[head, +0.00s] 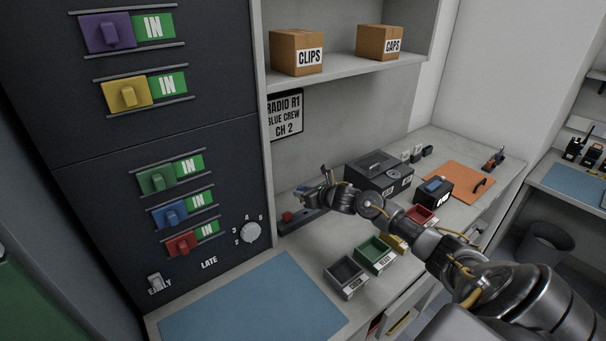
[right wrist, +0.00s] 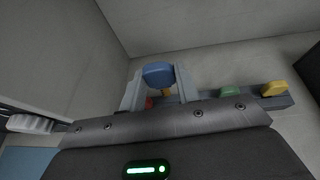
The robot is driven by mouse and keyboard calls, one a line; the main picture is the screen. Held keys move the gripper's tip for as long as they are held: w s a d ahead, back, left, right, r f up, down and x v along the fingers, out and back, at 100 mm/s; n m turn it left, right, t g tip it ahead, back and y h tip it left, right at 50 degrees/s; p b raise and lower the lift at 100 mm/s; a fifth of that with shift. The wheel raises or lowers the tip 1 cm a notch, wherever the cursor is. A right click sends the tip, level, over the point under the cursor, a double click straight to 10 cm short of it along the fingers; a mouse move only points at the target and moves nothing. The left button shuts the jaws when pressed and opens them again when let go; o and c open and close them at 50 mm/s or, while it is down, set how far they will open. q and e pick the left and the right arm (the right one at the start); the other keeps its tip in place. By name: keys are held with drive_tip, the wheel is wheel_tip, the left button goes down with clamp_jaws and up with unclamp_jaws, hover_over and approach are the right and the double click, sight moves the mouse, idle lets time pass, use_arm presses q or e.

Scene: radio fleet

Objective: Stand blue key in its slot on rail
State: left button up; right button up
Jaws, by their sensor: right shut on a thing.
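My right gripper (right wrist: 158,88) is shut on the blue key (right wrist: 158,73), whose rounded blue head shows between the two fingers in the right wrist view. A small brass-coloured bit shows just below the head. The dark rail (right wrist: 252,100) lies behind the gripper and bears a green key (right wrist: 230,91), a yellow key (right wrist: 274,88) and a red key (right wrist: 149,103), which is partly hidden by a finger. In the head view the right gripper (head: 318,191) is above the rail (head: 302,221) by the wall. I cannot tell whether the key touches the rail. My left gripper is out of view.
A dark panel (head: 120,190) with coloured switches stands left of the rail. Grey (head: 346,274) and green (head: 376,253) bins sit in front. A black box (head: 378,172) stands to the right. A blue mat (head: 255,305) lies clear at the front.

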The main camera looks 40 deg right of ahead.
drive_tip(key=shift+w+d+m+h, duration=0.15)
drive_tip(key=shift+w+d+h, duration=0.1)
drive_tip(key=shift+d, duration=0.4)
drive_tip(key=shift+w+d+m+h, duration=0.15)
drive_tip(key=shift+w+d+h, duration=0.1)
drive_tip(key=shift+d, duration=0.35)
drive_tip(key=b, duration=0.6)
hover_over(308, 215)
wheel_tip(308, 215, down, 6)
drive_tip(key=shift+r, duration=0.1)
drive_tip(key=shift+b, duration=0.75)
idle(1.0)
drive_tip(key=shift+f+b, duration=1.9)
drive_tip(key=shift+b, duration=0.05)
